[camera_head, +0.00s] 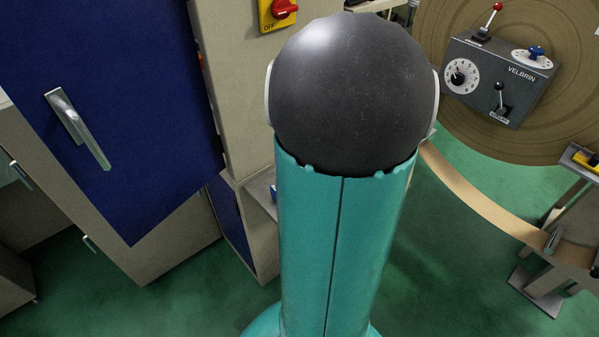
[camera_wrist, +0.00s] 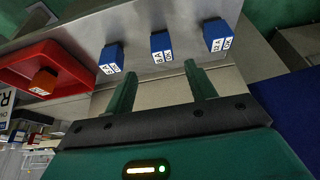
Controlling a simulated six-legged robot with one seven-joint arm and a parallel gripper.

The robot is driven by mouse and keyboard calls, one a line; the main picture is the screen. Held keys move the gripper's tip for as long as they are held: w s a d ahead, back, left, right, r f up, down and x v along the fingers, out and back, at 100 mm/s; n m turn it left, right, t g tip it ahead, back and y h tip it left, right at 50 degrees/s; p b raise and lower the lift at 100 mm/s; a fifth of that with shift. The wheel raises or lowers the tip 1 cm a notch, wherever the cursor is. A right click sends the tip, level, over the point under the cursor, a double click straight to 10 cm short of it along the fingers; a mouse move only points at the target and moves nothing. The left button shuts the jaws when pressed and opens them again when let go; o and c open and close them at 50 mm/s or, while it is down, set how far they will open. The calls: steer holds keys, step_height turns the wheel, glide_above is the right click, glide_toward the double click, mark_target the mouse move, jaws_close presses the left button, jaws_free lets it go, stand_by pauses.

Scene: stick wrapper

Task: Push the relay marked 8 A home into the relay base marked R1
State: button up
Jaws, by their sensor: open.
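In the wrist view, three blue relays with white labels stand in a row on a grey metal surface (camera_wrist: 185,25). The middle relay (camera_wrist: 161,47) has a label that seems to read 8 A OK. The left relay (camera_wrist: 112,58) and the right relay (camera_wrist: 217,35) have labels too small to read surely. My gripper (camera_wrist: 162,80) is open and empty, its two green fingers pointing toward the row, with the middle relay beyond the gap. I cannot make out the relay base R1 in either view. The head view does not show the relays or my gripper.
A red tray (camera_wrist: 62,52) holding an orange block (camera_wrist: 43,82) stands left of the relays. A white sign with a cut-off R (camera_wrist: 6,100) is at the left edge. In the head view, a blue cabinet door (camera_head: 115,100) and a grey VELBRIN control box (camera_head: 500,75) flank my arm.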

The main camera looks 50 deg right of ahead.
steer(key=x, duration=0.9)
steer(key=shift+w+a+f, duration=0.1)
steer(key=shift+a+f, duration=0.1)
steer(key=c, duration=1)
steer(key=shift+r, duration=0.1)
steer(key=shift+c, duration=0.2)
steer(key=shift+r, duration=0.4)
step_height(320, 180, up, 3)
steer(key=shift+f, duration=0.2)
steer(key=a+r, duration=0.9)
steer(key=a, duration=0.5)
steer(key=shift+s+r, duration=0.25)
steer(key=shift+s, duration=0.2)
